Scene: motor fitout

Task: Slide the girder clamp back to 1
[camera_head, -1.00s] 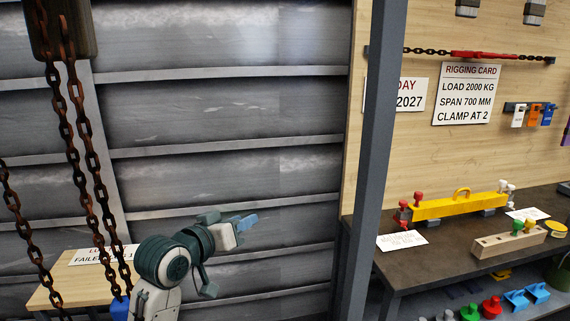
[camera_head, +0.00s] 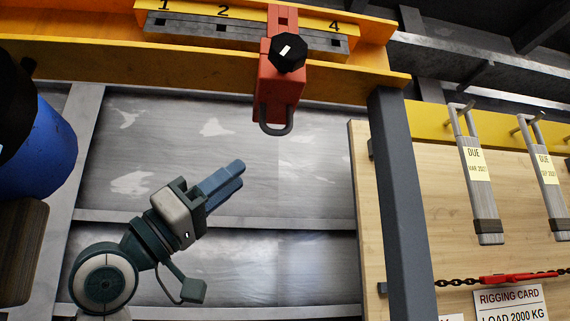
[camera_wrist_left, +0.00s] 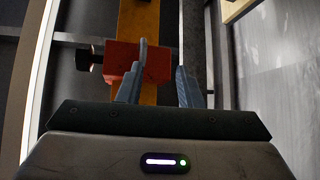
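The red girder clamp (camera_head: 280,98) hangs on the orange girder (camera_head: 190,62), with a black knob (camera_head: 287,52) on its front and a grey shackle loop below. It sits between the marks 2 and 4, covering the part of the numbered scale (camera_head: 180,27) there; mark 1 is at the left end. My left gripper (camera_head: 226,182) is below and left of the clamp, pointing up to the right, apart from it. In the left wrist view the gripper (camera_wrist_left: 162,75) has its fingers apart and empty, with the clamp (camera_wrist_left: 155,62) beyond them. My right gripper is not in view.
A grey post (camera_head: 400,200) stands right of the clamp. A blue rounded body (camera_head: 42,150) is at the left edge. Two grey slings (camera_head: 480,190) with tags hang at the right, above a rigging card (camera_head: 510,300). The space between gripper and clamp looks clear.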

